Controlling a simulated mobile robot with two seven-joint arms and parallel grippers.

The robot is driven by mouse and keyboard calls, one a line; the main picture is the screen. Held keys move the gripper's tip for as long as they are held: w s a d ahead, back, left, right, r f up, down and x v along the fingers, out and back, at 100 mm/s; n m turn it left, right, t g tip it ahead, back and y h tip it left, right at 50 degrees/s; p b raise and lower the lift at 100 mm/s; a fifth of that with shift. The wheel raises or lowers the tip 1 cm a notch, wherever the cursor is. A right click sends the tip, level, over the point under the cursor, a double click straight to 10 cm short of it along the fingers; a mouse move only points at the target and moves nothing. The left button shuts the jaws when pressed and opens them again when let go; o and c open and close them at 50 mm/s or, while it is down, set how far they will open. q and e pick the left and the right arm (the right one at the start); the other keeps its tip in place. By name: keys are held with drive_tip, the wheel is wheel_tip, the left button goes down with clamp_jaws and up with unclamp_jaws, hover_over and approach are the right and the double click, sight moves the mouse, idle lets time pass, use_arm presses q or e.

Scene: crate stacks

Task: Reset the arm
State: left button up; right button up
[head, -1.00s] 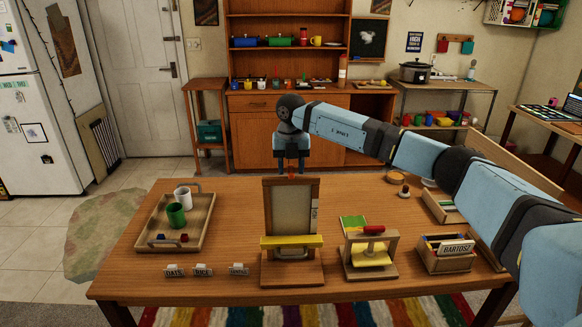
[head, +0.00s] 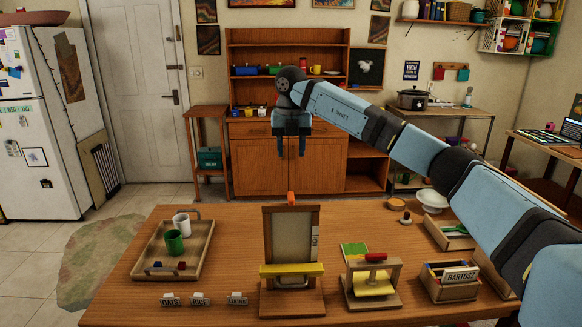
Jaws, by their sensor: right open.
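My right arm comes in from the right and reaches over the table to the middle of the head view. My right gripper (head: 291,148) points down with its jaws apart and nothing between them. It is in the air above and behind the upright wooden frame (head: 266,236), in front of the cabinet. The frame has a pale panel, a yellow bar (head: 292,269) across its lower part and a small orange-red piece (head: 291,198) at its top edge. My left gripper does not show.
The wooden table (head: 230,228) holds a tray (head: 206,252) with a white cup (head: 181,222) and a green cup (head: 174,242). Three small labels stand at the front left. A small press (head: 371,283) and a card box (head: 449,290) stand to the right. The floor on the left is open.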

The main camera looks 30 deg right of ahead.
drive_tip(key=shift+r, duration=0.4)
